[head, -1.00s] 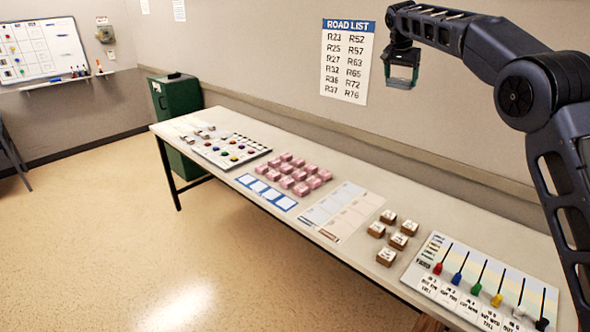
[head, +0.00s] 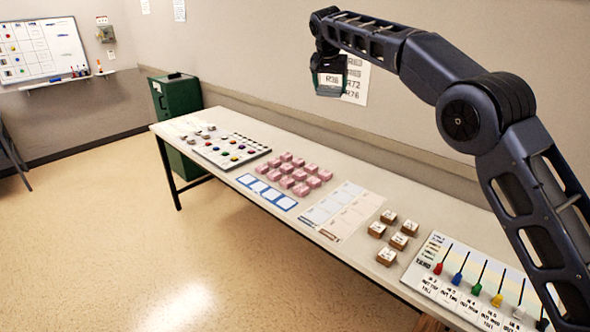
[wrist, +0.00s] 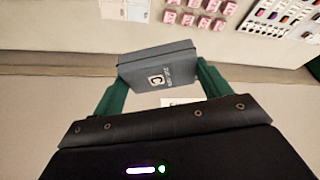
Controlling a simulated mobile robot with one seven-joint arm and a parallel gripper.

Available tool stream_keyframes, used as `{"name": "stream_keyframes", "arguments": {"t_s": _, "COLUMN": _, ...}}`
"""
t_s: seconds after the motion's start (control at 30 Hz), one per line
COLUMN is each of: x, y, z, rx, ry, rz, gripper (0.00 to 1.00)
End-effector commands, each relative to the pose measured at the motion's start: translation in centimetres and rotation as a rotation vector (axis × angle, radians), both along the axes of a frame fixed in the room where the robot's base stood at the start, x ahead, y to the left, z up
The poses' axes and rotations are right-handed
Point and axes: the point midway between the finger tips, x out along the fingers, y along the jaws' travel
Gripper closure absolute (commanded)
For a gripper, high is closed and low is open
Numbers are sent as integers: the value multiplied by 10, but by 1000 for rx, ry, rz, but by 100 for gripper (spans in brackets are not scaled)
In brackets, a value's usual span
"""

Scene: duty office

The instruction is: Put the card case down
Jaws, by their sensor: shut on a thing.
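The card case (wrist: 150,66) is a grey, flat box with a white "C" label, seen in the wrist view. My gripper (wrist: 158,82) is shut on it, with one green finger at each side. In the head view my gripper (head: 330,86) is high above the table, in front of the wall poster. The case is small and hard to make out there. The long pale table (head: 222,205) stands below, well apart from the case.
On the table are a board with coloured pieces (head: 231,150), pink blocks (head: 293,174), paper sheets (head: 342,208), brown blocks (head: 398,239) and a slider board (head: 470,283). Bare table shows along the wall side. A green cabinet (head: 177,105) stands at the far end.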

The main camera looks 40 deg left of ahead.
Motion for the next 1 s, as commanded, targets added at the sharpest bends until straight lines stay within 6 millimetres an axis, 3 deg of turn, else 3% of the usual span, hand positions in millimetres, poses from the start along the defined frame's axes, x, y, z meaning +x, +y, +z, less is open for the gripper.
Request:
{"name": "stream_keyframes", "arguments": {"t_s": 0.37, "x": 2, "y": -3, "z": -50, "rx": -4, "ry": 2, "rz": -3, "gripper": 46}}
{"name": "stream_keyframes", "arguments": {"t_s": 0.47, "x": 2, "y": -2, "z": -76, "rx": -5, "ry": 1, "rz": -4, "gripper": 46}}
{"name": "stream_keyframes", "arguments": {"t_s": 0.57, "x": 2, "y": -3, "z": -108, "rx": -7, "ry": 2, "rz": -2, "gripper": 46}}
{"name": "stream_keyframes", "arguments": {"t_s": 0.8, "x": 2, "y": -3, "z": -205, "rx": -7, "ry": 1, "rz": -4, "gripper": 46}}
{"name": "stream_keyframes", "arguments": {"t_s": 1.0, "x": 3, "y": -2, "z": -256, "rx": -3, "ry": 0, "rz": -3, "gripper": 46}}
